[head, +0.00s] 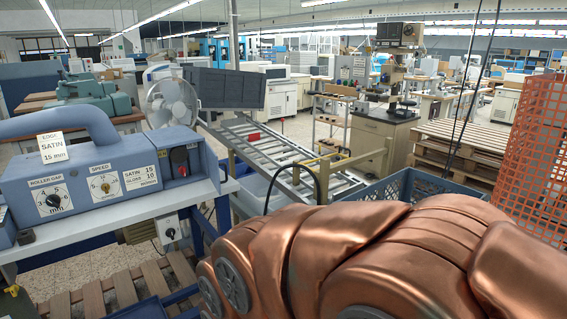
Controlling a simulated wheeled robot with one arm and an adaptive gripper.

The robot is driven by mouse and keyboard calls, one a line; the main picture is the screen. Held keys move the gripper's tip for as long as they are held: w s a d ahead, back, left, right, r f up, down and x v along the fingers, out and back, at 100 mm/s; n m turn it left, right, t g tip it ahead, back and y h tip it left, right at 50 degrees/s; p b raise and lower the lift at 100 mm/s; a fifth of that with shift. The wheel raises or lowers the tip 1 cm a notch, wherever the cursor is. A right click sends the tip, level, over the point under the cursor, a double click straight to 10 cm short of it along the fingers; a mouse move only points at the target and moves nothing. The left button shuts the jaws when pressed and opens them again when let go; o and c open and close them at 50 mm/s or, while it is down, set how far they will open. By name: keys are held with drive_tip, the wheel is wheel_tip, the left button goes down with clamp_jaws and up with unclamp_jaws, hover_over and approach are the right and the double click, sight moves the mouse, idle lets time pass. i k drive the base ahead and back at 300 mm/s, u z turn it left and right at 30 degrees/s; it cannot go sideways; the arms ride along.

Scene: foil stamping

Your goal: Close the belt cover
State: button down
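A blue-grey machine (110,180) stands on a white-topped bench at the left. Its front has a roller gap dial (53,200), a speed dial (104,186) and paper labels. A thick curved blue tube or handle (60,122) rises over its top. A dark grey ribbed panel or bin (225,88) stands tilted behind the machine, at the head of a sloping metal frame. I cannot tell which part is the belt cover, or whether it is open. My copper-coloured arm fills the lower right and hides what is behind it. My gripper is out of view.
The sloping metal frame (285,155) runs behind the bench. A blue crate (400,187), stacked wooden pallets (470,150) and orange mesh (535,150) are at the right. A fan (171,103) stands behind the machine. Wooden slats (120,290) lie at the lower left.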

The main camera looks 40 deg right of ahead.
sight(213, 164)
drive_tip(key=z, duration=2.1)
drive_tip(key=i, duration=1.05)
drive_tip(key=u, duration=2.55)
drive_tip(key=i, duration=1)
